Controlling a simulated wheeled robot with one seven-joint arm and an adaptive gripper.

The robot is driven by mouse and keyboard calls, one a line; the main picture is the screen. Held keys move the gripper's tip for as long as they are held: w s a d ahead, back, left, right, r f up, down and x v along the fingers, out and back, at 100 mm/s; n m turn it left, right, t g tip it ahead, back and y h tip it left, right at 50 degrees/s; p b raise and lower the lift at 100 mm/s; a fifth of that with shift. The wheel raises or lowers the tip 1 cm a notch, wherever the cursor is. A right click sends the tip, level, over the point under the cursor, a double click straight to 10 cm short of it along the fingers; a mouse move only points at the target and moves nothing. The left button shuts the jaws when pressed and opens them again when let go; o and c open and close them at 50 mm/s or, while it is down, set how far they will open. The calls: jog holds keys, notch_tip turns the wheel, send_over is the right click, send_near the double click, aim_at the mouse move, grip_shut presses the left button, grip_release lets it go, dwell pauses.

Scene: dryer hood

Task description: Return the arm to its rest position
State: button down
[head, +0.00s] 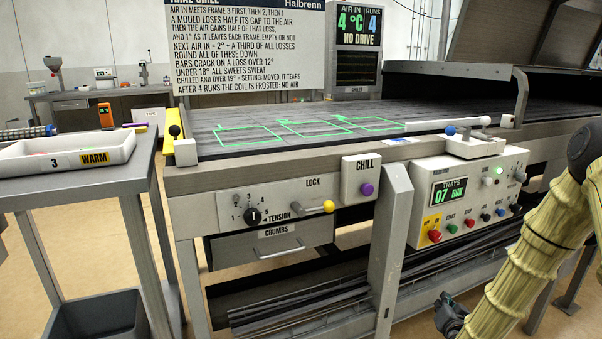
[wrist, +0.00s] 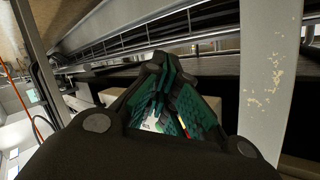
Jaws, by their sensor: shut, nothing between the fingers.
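My gripper (head: 449,312) hangs low at the bottom of the head view, in front of the machine's lower shelf and below the control box. My arm, in a ribbed yellowish cover, comes in from the right edge and bends down. In the wrist view my gripper (wrist: 178,110) has its green-padded fingers drawn together at the tips, with nothing held. A pale metal leg of the machine (wrist: 270,75) stands close to the right of the fingers there.
The control box (head: 467,197) with buttons sits above my gripper. A machine leg (head: 390,250) stands to its left, with the lower rack (head: 300,312) behind. A side table (head: 88,186) holds a white tray (head: 65,152); a grey bin (head: 97,318) is below. Floor shows between table and machine.

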jog(key=s+a+f+n+g+y, duration=0.2)
jog(key=s+a+f+g, duration=0.3)
jog(key=s+f, duration=0.5)
jog(key=s+a+f+n+g+y, duration=0.1)
jog(key=s+a+f+n+g, duration=0.1)
jog(key=s+a+f, duration=0.65)
jog(key=s+a+f+n+g, duration=0.1)
jog(key=s+a+f+g, duration=0.15)
jog(key=s, duration=0.65)
jog(key=s+a+f+n+g, duration=0.1)
jog(key=s+f+g, duration=0.2)
jog(key=s, duration=0.6)
jog(key=s+a+f+n+g, duration=0.2)
jog(key=s, duration=0.8)
notch_tip(320, 180, up, 28)
jog(key=w+p, duration=0.1)
jog(key=p, duration=2.7)
jog(key=shift+r+y+p, duration=0.2)
jog(key=shift+y+p, duration=0.1)
jog(key=shift+d, duration=0.1)
